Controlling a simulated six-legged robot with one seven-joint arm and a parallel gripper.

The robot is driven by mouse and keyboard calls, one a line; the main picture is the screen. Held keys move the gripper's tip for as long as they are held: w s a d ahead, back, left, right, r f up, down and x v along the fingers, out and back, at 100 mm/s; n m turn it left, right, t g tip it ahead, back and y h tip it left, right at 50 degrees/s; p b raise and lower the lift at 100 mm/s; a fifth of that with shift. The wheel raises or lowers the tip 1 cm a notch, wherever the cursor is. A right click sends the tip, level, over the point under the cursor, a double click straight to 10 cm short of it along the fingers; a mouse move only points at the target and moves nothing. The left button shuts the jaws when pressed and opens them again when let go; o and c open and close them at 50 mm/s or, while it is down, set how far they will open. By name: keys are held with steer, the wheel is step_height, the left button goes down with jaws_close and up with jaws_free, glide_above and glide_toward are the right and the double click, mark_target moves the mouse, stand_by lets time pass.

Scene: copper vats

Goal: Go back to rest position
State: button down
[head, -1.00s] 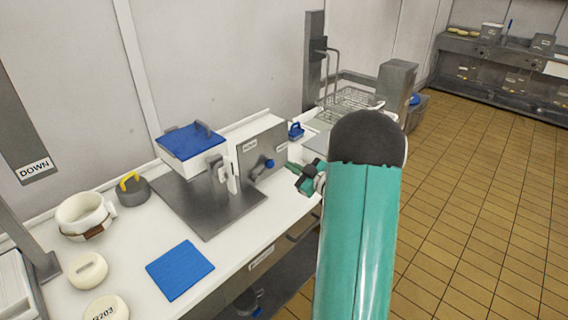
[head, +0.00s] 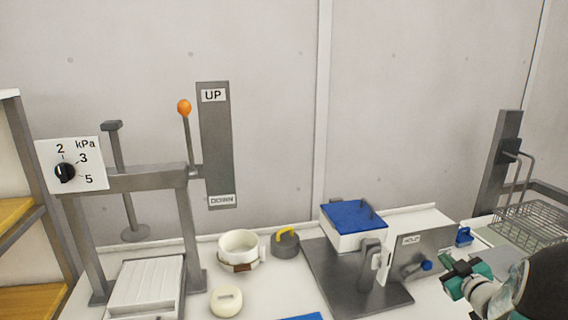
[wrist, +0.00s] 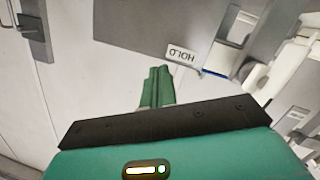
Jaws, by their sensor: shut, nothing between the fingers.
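My gripper (head: 459,277) shows at the lower right of the head view, in front of the grey HOLD panel's right side. Its green fingers are together and empty. In the wrist view my gripper (wrist: 158,84) is also shut, with its fingers pointing toward a pale surface below the HOLD label (wrist: 182,54). The fingers look clear of the panel, though the exact gap cannot be told. Most of my arm is out of the head view.
The counter holds a machine with a blue lid (head: 353,217), the HOLD panel (head: 440,246), a white pot (head: 239,248), a grey weight with yellow handle (head: 285,243) and a press with an orange-tipped lever (head: 184,108). A wire basket (head: 532,225) stands at right.

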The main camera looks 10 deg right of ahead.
steer(key=s+a+r+m+g+h, duration=0.2)
steer(key=s+a+r, duration=0.1)
steer(key=a+r, duration=0.3)
steer(key=s+a+r+m+g+h, duration=0.2)
steer(key=s+a+r+m+g, duration=0.15)
steer(key=a, duration=0.55)
steer(key=s+a+f+g+y, duration=0.2)
steer(key=s+a+g+y, duration=0.2)
steer(key=s+a, duration=1.4)
steer(key=shift+s+a+f+g+y, duration=0.4)
steer(key=shift+s+g, duration=0.25)
steer(key=shift+s, duration=0.15)
steer(key=shift+n, duration=0.25)
